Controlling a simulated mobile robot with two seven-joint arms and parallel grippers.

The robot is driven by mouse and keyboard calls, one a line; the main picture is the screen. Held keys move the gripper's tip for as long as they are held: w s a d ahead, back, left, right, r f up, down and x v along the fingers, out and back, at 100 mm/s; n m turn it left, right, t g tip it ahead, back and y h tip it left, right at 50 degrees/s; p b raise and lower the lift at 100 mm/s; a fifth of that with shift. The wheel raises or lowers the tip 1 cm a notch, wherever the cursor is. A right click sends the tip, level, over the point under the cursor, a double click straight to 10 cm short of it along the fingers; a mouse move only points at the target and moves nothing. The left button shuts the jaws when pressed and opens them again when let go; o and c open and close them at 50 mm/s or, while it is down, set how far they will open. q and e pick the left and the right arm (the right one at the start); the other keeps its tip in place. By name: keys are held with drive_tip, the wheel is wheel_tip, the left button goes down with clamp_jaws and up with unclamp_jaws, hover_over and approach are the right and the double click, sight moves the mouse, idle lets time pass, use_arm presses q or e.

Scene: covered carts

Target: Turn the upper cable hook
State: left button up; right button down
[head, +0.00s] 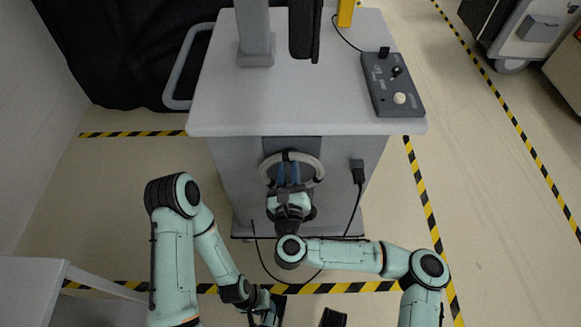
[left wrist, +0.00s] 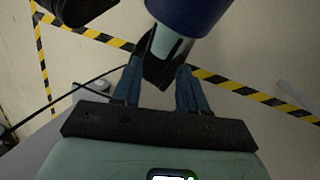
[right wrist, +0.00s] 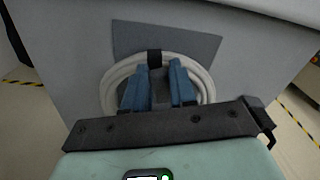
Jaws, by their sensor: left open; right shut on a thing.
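The upper cable hook (head: 290,156) is a small dark piece on the cart's front panel, at the top of a coiled pale grey cable (head: 314,162). In the right wrist view the hook (right wrist: 154,58) shows dark against the coil (right wrist: 112,80). My right gripper (head: 289,177) reaches it from the front, its blue fingers (right wrist: 157,88) upright inside the coil and shut on the hook. The fingers hide part of the hook. My left gripper (left wrist: 158,88) is open, low before the cart, with no task object between its fingers.
The grey cart (head: 300,105) carries a control box (head: 392,85) with knobs and a post (head: 255,40). A black plug (head: 357,170) with a hanging cable is right of the coil. Yellow-black floor tape (head: 420,190) runs around the cart. A white surface (head: 35,285) stands at lower left.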

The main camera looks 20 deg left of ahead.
drive_tip(key=n, duration=0.1)
drive_tip(key=n+p, duration=0.1)
drive_tip(key=n, duration=0.1)
drive_tip(key=shift+s+a, duration=0.1)
drive_tip(key=shift+a, duration=0.2)
use_arm(q)
drive_tip(key=shift+w+a+f+t+b, duration=0.25)
drive_tip(key=shift+w+f+b, duration=0.45)
drive_tip(key=shift+b, duration=0.3)
drive_tip(key=shift+w+a+f+t+b, duration=0.2)
drive_tip(key=shift+w+f+b, duration=0.45)
drive_tip(key=shift+b, duration=0.35)
use_arm(e)
drive_tip(key=shift+w+d+f+n, duration=0.2)
drive_tip(key=shift+f+n, duration=0.75)
drive_tip(key=shift+n, duration=3.9)
drive_tip(key=shift+s+d+f+n, duration=0.2)
drive_tip(key=shift+f+n, duration=0.7)
drive_tip(key=shift+n, duration=3.9)
drive_tip(key=shift+w+d+f+n, duration=0.3)
drive_tip(key=shift+f+n, duration=0.65)
drive_tip(key=shift+n, duration=3.9)
use_arm(q)
drive_tip(key=shift+s, duration=0.1)
use_arm(e)
drive_tip(key=shift+s+d, duration=0.1)
